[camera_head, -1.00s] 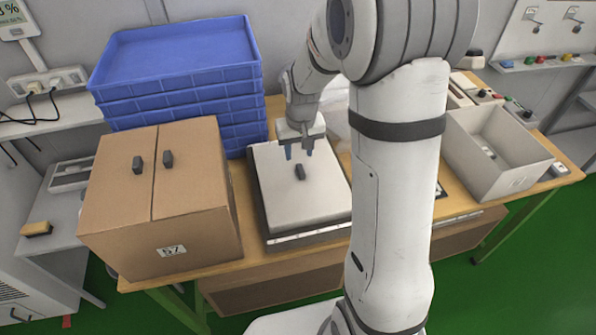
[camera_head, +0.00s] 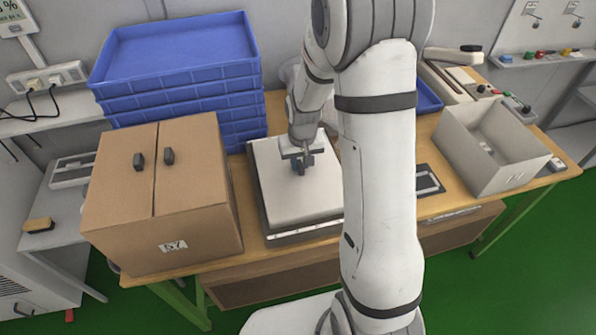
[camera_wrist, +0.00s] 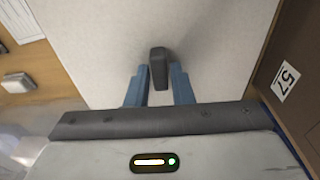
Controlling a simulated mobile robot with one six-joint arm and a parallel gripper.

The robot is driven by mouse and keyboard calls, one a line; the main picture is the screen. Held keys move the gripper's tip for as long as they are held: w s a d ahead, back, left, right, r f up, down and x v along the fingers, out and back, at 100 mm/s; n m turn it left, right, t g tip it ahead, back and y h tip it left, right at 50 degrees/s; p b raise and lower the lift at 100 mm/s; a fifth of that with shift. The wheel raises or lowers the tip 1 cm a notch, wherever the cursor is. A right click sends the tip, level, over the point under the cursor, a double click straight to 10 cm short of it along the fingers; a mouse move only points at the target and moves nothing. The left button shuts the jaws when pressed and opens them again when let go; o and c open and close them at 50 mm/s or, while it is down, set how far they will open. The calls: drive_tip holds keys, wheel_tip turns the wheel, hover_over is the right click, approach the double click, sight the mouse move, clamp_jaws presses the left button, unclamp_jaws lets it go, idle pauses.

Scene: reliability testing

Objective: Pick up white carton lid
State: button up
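The white carton lid (camera_head: 275,190) lies flat on top of a low box on the table, with a small dark handle at its middle. In the wrist view the lid (camera_wrist: 100,60) fills the centre, and its dark handle (camera_wrist: 158,68) stands between my two blue fingers. My gripper (camera_head: 302,163) is down at the handle from above. In the wrist view my gripper (camera_wrist: 160,82) is open, with a finger on each side of the handle and a narrow gap visible. The lid's right edge is partly hidden by my arm.
A brown carton (camera_head: 165,225) marked 57, with two dark handles, stands close left of the lid. Stacked blue trays (camera_head: 180,75) stand behind it. An open grey bin (camera_head: 490,150) is at the right of the wooden table (camera_head: 447,205). A dark framed item (camera_head: 428,181) lies between.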

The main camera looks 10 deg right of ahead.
clamp_jaws()
